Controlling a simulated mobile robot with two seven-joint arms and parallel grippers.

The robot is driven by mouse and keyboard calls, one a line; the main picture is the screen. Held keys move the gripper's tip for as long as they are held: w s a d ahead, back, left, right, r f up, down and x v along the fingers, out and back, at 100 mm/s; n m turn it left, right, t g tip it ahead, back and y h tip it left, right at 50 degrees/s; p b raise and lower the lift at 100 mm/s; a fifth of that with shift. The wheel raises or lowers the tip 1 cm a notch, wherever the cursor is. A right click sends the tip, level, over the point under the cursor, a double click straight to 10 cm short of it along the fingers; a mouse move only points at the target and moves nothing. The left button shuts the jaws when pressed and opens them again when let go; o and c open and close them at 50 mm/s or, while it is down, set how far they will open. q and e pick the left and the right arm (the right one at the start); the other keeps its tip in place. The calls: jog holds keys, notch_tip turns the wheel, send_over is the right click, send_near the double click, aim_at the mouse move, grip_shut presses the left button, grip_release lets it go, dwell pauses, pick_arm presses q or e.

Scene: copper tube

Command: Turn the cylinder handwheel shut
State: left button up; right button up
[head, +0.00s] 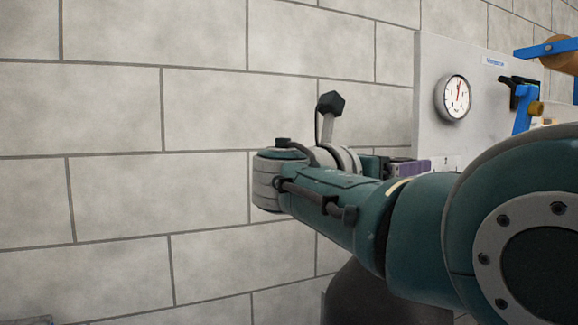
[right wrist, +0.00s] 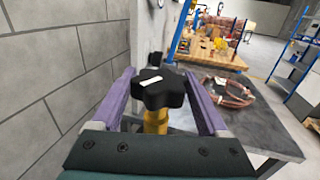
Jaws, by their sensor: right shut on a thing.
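The handwheel (right wrist: 157,97) is a black, lobed knob with a white mark on top, above a yellow stem (right wrist: 155,121), in the right wrist view. My right gripper (right wrist: 158,74) has its purple fingers on either side of the handwheel and is shut on it. In the head view my right gripper (head: 412,170) shows only in part, near the wall panel, behind my green arm. The handwheel cannot be made out there. My left gripper is not in view.
A grey panel (head: 432,70) with a round gauge (head: 453,97) stands by the block wall (head: 120,110). In the right wrist view, coiled copper tube (right wrist: 232,92) lies on a dark table (right wrist: 262,130). A wooden workbench (right wrist: 220,45) stands farther back.

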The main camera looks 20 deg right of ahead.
jog(key=o, duration=1.2)
jog(key=shift+o, duration=0.2)
jog(key=v, duration=1)
jog(key=shift+d, duration=0.1)
